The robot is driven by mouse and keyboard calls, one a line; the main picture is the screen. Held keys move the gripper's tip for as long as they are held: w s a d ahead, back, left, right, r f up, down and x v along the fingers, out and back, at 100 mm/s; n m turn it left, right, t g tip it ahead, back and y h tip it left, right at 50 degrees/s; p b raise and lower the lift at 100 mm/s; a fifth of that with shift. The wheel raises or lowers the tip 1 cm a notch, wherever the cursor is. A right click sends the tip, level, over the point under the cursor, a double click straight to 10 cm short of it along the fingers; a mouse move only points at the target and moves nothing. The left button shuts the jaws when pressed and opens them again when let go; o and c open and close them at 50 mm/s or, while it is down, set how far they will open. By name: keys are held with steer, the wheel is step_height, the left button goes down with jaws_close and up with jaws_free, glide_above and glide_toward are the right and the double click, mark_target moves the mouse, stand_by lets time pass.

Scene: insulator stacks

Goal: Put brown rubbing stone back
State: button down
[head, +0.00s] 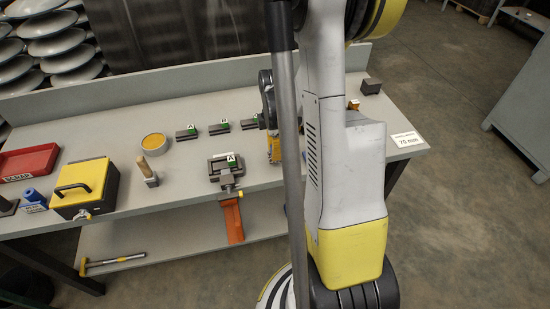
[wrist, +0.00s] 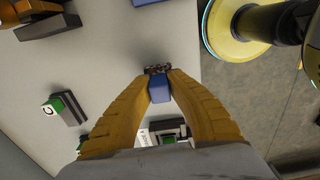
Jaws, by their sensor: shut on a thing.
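My gripper (wrist: 160,82) is shut on a small blue piece (wrist: 160,92), which sits between the orange fingertips. A dark brown, speckled part (wrist: 157,69) shows just beyond the tips; I cannot tell whether it belongs to the blue piece. The held piece is over the grey bench, and its contact with the bench is unclear. In the head view my gripper (head: 273,148) is over the bench, partly hidden by my column. I cannot clearly identify a brown rubbing stone. A dark brown block (head: 371,86) stands at the bench's back right.
A vise (head: 222,170) with an A tag sits at the bench's front. Small tagged blocks (head: 219,128) line the middle. Bare bench (wrist: 105,45) shows left of my fingertips.

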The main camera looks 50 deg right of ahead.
step_height(320, 180, down, 2)
steer(key=shift+f, duration=0.1)
steer(key=c, duration=1.4)
jaws_free()
steer(key=shift+b, duration=0.3)
